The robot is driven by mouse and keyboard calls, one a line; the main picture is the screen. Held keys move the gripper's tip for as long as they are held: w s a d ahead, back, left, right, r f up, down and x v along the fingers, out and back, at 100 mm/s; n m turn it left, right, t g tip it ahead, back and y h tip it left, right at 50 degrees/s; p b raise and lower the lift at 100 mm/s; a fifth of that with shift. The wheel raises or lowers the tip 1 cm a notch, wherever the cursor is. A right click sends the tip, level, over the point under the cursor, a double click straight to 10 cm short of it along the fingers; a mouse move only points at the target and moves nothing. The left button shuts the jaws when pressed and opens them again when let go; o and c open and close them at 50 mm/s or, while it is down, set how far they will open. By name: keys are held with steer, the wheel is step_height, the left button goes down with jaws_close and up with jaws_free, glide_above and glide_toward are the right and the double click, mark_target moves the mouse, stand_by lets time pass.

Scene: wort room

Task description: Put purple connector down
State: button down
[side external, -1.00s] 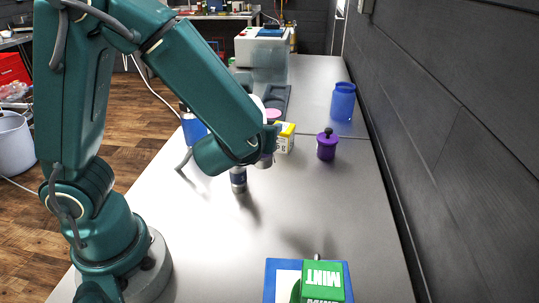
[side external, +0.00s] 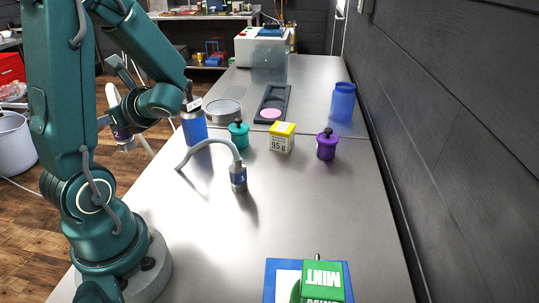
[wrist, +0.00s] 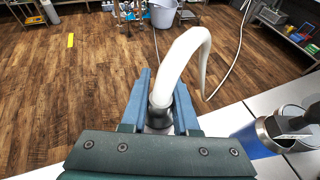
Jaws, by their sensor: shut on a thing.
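In the side view my gripper (side external: 128,122) is raised at the left, out past the table's left edge, over the wood floor. It is shut on the purple connector (side external: 122,134), whose purple band shows below the fingers. In the wrist view the gripper (wrist: 160,112) closes around the connector's grey collar (wrist: 160,104), and a pale curved hose (wrist: 185,55) rises from it. The connector's lower end is hidden there. A second connector (side external: 238,178), grey with a dark blue band, stands on the table with a grey hose (side external: 212,146) arching from it.
A blue canister (side external: 194,126) stands at the table's left edge, close to my arm. Behind the second connector are a teal jar (side external: 239,136), a yellow box (side external: 282,138) and a purple jar (side external: 327,147). The table's front middle is clear, up to the green mint box (side external: 322,283).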

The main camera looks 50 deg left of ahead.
steer(key=shift+w+d+f, duration=0.3)
steer(key=shift+w+f, duration=1.5)
steer(key=shift+w, duration=0.1)
steer(key=shift+w+d+f, duration=0.25)
steer(key=shift+w+f, duration=1.6)
steer(key=shift+w+d+f, duration=0.3)
steer(key=shift+w+f, duration=1.5)
steer(key=shift+w, duration=0.1)
steer(key=shift+f, duration=0.15)
steer(key=c, duration=0.7)
jaws_free()
